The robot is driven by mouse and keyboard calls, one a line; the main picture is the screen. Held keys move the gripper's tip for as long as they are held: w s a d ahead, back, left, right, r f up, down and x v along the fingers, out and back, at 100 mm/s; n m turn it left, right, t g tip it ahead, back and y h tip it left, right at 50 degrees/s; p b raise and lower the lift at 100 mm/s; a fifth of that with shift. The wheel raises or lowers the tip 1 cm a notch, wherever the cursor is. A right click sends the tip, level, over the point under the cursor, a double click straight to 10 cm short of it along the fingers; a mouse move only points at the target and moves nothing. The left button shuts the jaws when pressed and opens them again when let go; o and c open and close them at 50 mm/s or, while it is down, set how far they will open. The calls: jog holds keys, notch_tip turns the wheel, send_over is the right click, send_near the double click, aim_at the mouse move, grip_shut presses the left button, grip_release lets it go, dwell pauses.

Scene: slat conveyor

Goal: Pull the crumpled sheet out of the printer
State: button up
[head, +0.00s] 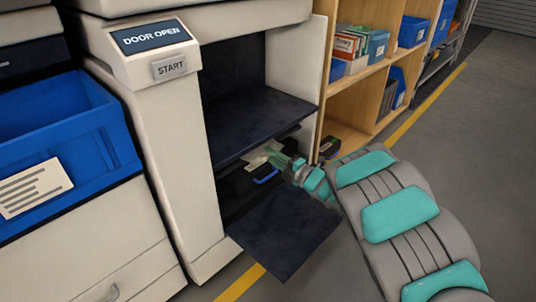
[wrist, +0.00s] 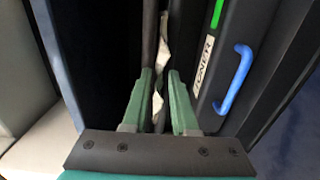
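The printer (head: 170,130) stands with its front door open, and its panel reads "DOOR OPEN". My gripper (head: 276,160) reaches into the low opening under the dark shelf. A pale crumpled sheet (head: 258,157) shows at the fingertips. In the wrist view the whitish sheet (wrist: 163,45) sits in a narrow slot. The green fingers of my gripper (wrist: 161,74) stand a little apart at the slot, with pale paper between them. Whether they press on the paper cannot be told. Most of the sheet is hidden.
A black toner unit (wrist: 225,60) with a blue handle (wrist: 235,80) is close on the right of the fingers. The fold-down door (head: 285,235) hangs below the opening. A blue bin (head: 60,130) is at left, and a wooden shelf (head: 350,95) with boxes stands behind.

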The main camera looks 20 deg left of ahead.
jog(key=c, duration=0.4)
jog(key=shift+f, duration=0.1)
jog(key=v, duration=2)
jog(key=shift+b, duration=0.45)
dwell(0.8)
